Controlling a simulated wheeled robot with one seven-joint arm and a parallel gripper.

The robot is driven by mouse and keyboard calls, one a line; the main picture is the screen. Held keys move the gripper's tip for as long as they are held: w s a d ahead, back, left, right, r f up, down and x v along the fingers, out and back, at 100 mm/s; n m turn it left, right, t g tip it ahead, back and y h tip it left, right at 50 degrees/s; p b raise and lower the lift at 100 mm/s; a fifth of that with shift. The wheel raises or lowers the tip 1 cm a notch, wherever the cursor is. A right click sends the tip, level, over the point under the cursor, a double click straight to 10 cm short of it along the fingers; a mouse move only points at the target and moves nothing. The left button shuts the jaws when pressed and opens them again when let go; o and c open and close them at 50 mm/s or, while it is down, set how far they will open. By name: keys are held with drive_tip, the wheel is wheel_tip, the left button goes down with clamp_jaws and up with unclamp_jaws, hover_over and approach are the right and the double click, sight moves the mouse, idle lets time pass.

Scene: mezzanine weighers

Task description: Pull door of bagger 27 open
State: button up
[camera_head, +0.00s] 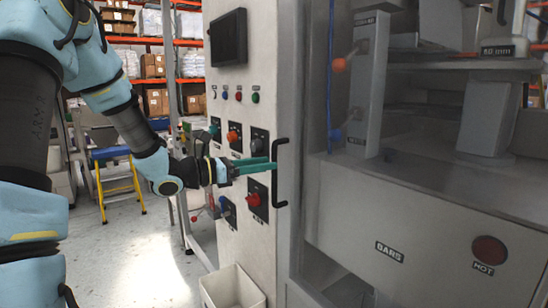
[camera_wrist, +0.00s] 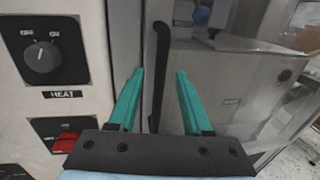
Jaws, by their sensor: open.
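A black vertical bar handle (camera_head: 276,190) stands at the edge of the clear door (camera_head: 335,135), beside the grey control cabinet (camera_head: 238,95). The door looks shut, and no number 27 is readable. My gripper (camera_head: 272,163) reaches the upper middle of the handle from the left, with its teal fingers spread. The handle's lower end is partly hidden behind the gripper in the wrist view.
Knobs and switches, including a HEAT dial (camera_wrist: 43,58) and a red switch (camera_wrist: 68,142), sit left of the handle. An open bin (camera_head: 232,290) stands below the cabinet. A yellow-and-blue step stool (camera_head: 118,180) is at the left. Bare floor (camera_head: 135,260) lies in front of it.

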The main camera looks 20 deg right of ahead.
drive_tip(key=shift+d+p, duration=0.35)
drive_tip(key=shift+d, duration=1.4)
clamp_jaws()
